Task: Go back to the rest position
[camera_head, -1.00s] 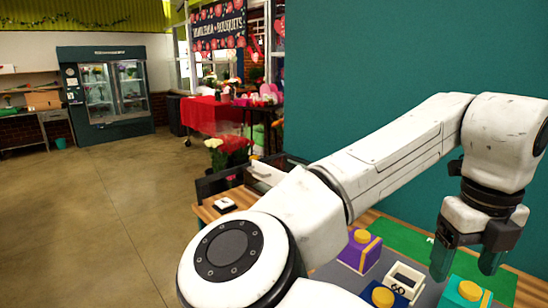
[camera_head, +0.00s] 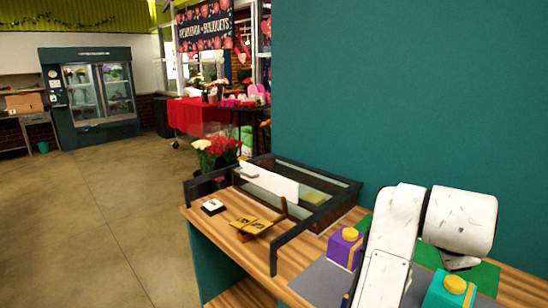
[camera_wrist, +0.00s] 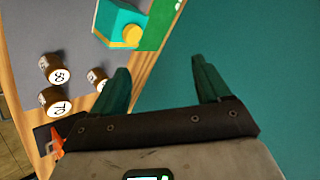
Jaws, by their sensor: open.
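My gripper (camera_wrist: 160,90) shows in the wrist view with its two green fingers spread apart. Nothing is between the fingers; the plain teal surface lies beyond them. In the head view my white arm is folded at the right, over the wooden table (camera_head: 290,262), and the gripper itself is hidden there. In the wrist view a teal box with a yellow knob (camera_wrist: 122,22) lies beyond the left finger, apart from it.
In the head view a purple box (camera_head: 344,247) and a teal box (camera_head: 447,291) stand beside my arm. A dark-framed bin (camera_head: 275,225), a yellow piece (camera_head: 252,224) and a white-topped button (camera_head: 213,206) are further left. Weights (camera_wrist: 57,70) show in the wrist view. A teal wall (camera_head: 400,90) stands behind.

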